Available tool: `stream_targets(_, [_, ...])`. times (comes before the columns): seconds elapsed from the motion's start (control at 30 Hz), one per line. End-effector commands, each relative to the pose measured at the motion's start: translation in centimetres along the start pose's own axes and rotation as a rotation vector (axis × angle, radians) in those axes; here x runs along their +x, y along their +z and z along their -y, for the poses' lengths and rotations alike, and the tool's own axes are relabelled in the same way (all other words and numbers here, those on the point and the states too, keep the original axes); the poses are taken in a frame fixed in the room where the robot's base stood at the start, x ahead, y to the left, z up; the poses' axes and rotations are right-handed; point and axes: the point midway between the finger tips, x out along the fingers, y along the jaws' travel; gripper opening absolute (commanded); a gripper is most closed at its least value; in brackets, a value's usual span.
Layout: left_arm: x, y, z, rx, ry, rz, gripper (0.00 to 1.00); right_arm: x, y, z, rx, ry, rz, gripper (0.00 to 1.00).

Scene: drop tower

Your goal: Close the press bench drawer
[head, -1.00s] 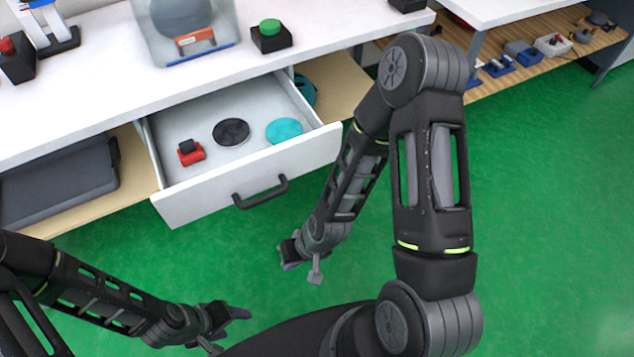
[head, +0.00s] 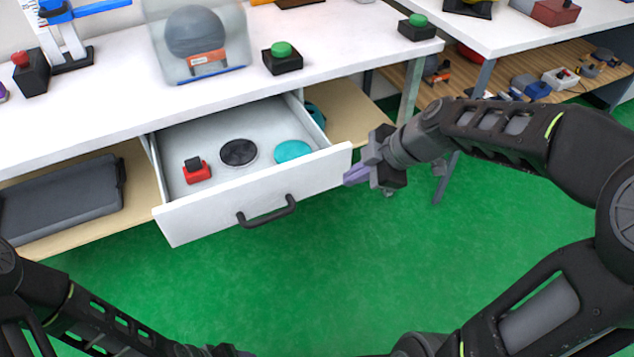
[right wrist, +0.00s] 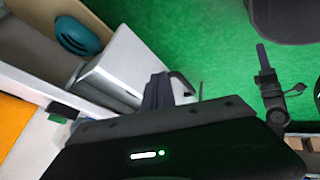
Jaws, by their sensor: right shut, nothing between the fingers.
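The white press bench drawer (head: 255,204) is pulled out under the bench top and has a dark bar handle (head: 267,212) on its front. Inside lie a red block with a black top (head: 196,171), a black disc (head: 238,152) and a teal disc (head: 292,151). My right gripper (head: 356,175) is shut and empty, by the right end of the drawer front; I cannot tell whether it touches. In the right wrist view the drawer (right wrist: 118,68) is close by the fingers (right wrist: 157,92). My left gripper (head: 222,350) is low at the bottom edge, mostly cut off.
The white bench top (head: 120,95) carries a clear-guarded press (head: 196,45) and a green button box (head: 282,57). A dark grey tray (head: 60,200) lies on the left shelf. A second bench (head: 500,30) stands at the right. The green floor before the drawer is clear.

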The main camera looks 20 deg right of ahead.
Motion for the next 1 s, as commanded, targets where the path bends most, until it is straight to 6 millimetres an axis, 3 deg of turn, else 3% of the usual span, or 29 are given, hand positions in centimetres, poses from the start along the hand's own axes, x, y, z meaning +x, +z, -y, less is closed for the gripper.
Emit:
stream_targets(0.2, [0.1,0.0,0.1,0.000,0.000,0.000,0.63,-1.7,-1.3,0.6,-0.238,-0.028,-0.054,0.00])
stream_targets(0.6, [0.1,0.0,0.1,0.000,0.000,0.000,0.63,-1.5,-1.4,0.7,-0.250,-0.031,-0.057,0.00])
stream_targets(0.77, [0.2,0.0,0.1,0.000,0.000,0.000,0.63,-0.5,-1.4,0.8,-0.250,-0.033,-0.056,0.00])
stream_targets(1.0, [0.5,0.0,0.2,0.000,0.000,0.000,0.63,3.3,-1.6,1.0,-0.249,-0.036,-0.057,0.00])
